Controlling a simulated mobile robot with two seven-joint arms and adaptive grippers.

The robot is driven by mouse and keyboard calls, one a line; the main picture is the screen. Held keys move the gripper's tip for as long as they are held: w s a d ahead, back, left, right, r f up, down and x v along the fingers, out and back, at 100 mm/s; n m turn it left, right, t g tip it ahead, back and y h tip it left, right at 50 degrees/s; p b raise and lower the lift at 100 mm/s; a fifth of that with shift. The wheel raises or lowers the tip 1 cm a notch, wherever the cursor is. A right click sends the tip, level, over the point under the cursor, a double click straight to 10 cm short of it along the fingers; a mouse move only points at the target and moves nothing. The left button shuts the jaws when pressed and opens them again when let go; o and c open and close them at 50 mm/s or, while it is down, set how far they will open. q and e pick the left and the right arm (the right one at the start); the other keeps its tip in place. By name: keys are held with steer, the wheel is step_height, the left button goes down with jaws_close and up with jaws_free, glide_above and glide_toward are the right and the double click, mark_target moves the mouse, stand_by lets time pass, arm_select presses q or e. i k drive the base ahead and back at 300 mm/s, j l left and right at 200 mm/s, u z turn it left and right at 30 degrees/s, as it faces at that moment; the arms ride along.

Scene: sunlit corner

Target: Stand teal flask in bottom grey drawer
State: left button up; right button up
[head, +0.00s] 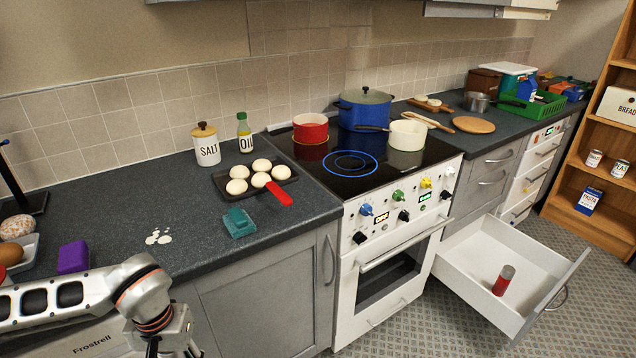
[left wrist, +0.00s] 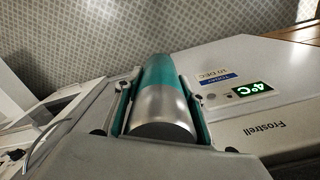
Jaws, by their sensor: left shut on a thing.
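The teal flask (left wrist: 158,75), with a silver metal end, is in my left gripper (left wrist: 163,103) in the left wrist view. My left gripper is shut on it, with a finger on each side. In the head view my left gripper (head: 172,342) is at the bottom left edge, mostly cut off, and the flask cannot be seen there. The bottom grey drawer (head: 478,246) is pulled open at the right of the stove, far from my left gripper. A red and grey cylinder (head: 503,280) stands inside it, with bare floor around it. My right gripper is not in view.
A white Frostrell appliance (left wrist: 262,100) is close beside the flask. The dark counter (head: 190,215) holds a tray of white buns (head: 262,178), a teal object (head: 238,222) and a purple block (head: 73,257). The stove (head: 385,270) stands between counter and drawer. Patterned floor (head: 430,325) is clear in front.

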mark_target(518, 274)
steer(key=l+z, duration=0.2)
steer(key=z, duration=0.15)
steer(key=i+l+z, duration=0.15)
steer(key=z, duration=0.2)
steer(key=i+l+z, duration=0.1)
steer(key=z, duration=0.2)
steer(key=i+l+z, duration=0.75)
steer(key=i+l, duration=0.15)
steer(key=i, duration=0.35)
steer(key=i+l+z, duration=0.1)
steer(key=i, duration=0.5)
steer(key=i+l, duration=0.2)
steer(key=i, duration=0.25)
steer(key=i+l, duration=0.2)
steer(key=i, duration=0.25)
